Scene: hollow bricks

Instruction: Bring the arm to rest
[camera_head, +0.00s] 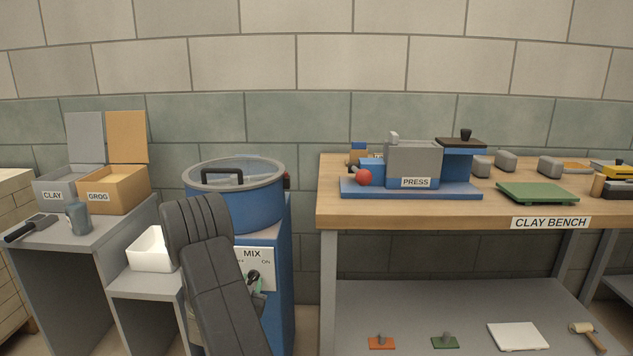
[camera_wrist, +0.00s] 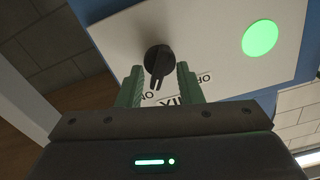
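My gripper (camera_wrist: 159,72) has two green fingers that stand apart, with the black knob (camera_wrist: 157,62) of the mixer panel just past and between their tips. Gaps show on both sides of the knob, so nothing is held. The knob's pointer appears to face the ON label (camera_wrist: 148,96). A round green light (camera_wrist: 260,38) glows on the panel. In the head view my arm (camera_head: 215,265) reaches down in front of the blue mixer (camera_head: 265,212), and my gripper (camera_head: 259,288) is mostly hidden behind the arm, by the MIX panel (camera_head: 257,257).
The clay bench (camera_head: 420,215) with the press (camera_head: 414,165) stands to the right. A white bin (camera_head: 150,252) and the clay (camera_head: 62,190) and grog (camera_head: 115,188) boxes are on grey stands to the left. The mixer's lid (camera_head: 235,172) is down.

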